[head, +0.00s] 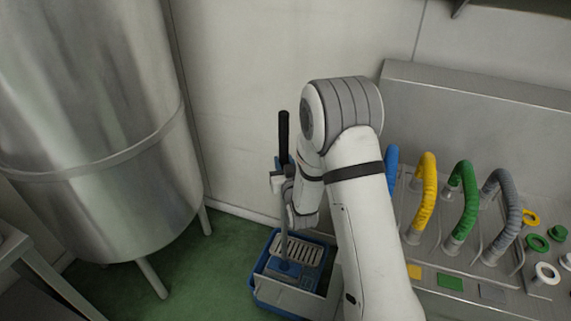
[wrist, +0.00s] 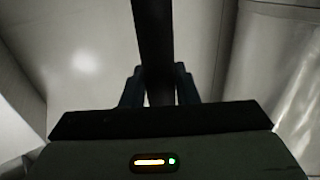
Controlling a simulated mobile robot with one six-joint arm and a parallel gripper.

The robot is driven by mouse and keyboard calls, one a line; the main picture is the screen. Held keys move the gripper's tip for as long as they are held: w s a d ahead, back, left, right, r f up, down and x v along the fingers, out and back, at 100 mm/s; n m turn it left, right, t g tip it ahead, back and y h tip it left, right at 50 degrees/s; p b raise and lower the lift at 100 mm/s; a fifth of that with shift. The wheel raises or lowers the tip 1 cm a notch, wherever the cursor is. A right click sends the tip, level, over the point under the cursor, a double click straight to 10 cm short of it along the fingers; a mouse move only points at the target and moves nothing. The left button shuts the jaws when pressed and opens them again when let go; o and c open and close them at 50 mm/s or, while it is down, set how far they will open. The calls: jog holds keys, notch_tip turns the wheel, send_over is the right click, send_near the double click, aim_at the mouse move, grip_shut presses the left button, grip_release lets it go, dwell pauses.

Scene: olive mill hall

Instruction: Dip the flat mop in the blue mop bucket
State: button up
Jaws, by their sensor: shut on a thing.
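The flat mop (head: 283,130) stands nearly upright in the head view, with a black grip on top and a grey shaft below. My gripper (head: 280,172) is shut on its handle; in the wrist view the dark handle (wrist: 153,40) runs up between the two blue fingers. The blue mop bucket (head: 263,302) stands on the floor below, with a grey slotted grate (head: 301,250) at its back. The mop's blue lower end shows within the bucket's outline, beside the grate. I cannot tell how deep it is. My arm hides the bucket's right side.
A large steel tank (head: 95,130) on legs stands to the left. A steel bench with blue, yellow (head: 427,190), green (head: 465,200) and grey hoses (head: 507,210) is at right. A wall is close behind the bucket. Green floor (head: 205,270) is free left of it.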

jog(key=shift+f+b, duration=1.3)
jog(key=shift+b, duration=0.35)
jog(key=shift+f+b, duration=1.7)
jog(key=shift+b, duration=0.7)
jog(key=shift+f+b, duration=1.65)
jog(key=shift+b, duration=0.65)
jog(key=shift+f+b, duration=1.65)
jog(key=shift+b, duration=0.65)
jog(key=shift+f+b, duration=0.45)
jog(key=shift+b, duration=0.15)
